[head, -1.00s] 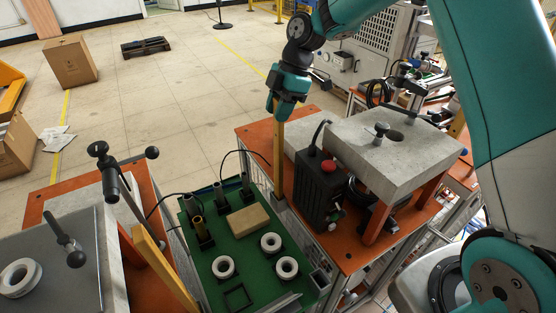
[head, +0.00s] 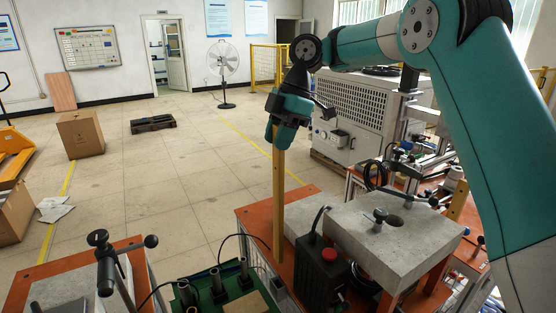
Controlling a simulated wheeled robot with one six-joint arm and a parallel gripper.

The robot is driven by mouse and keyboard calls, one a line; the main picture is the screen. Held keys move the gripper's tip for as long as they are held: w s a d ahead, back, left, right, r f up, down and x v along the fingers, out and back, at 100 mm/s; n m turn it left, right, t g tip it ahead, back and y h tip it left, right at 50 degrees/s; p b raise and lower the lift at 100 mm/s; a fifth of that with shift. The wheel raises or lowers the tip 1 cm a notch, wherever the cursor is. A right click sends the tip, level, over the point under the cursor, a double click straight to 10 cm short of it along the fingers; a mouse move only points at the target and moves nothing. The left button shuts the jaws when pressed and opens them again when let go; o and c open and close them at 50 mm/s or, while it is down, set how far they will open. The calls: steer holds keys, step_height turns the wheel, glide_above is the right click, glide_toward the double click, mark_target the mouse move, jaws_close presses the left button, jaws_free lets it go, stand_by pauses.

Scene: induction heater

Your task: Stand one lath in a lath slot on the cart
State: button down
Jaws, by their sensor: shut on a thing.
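My gripper (head: 280,143) points down and is shut on the upper end of a wooden lath (head: 279,205). The lath hangs upright, long and pale yellow-brown. Its lower end is near a small grey socket (head: 279,286) at the right edge of the green-topped cart (head: 172,302). I cannot tell whether the lath's lower end is inside the socket, above it or behind it. Only the cart's far part shows, at the bottom of the head view.
An orange table (head: 243,222) with a black box with a red button (head: 329,256) and a grey slab (head: 385,236) stands close right of the lath. A clamp handle (head: 104,265) rises at lower left. Open floor lies behind.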

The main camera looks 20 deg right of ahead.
step_height(320, 180, up, 5)
steer(key=shift+p, duration=1.25)
step_height(320, 180, up, 7)
steer(key=p, duration=0.7)
steer(key=shift+r, duration=0.15)
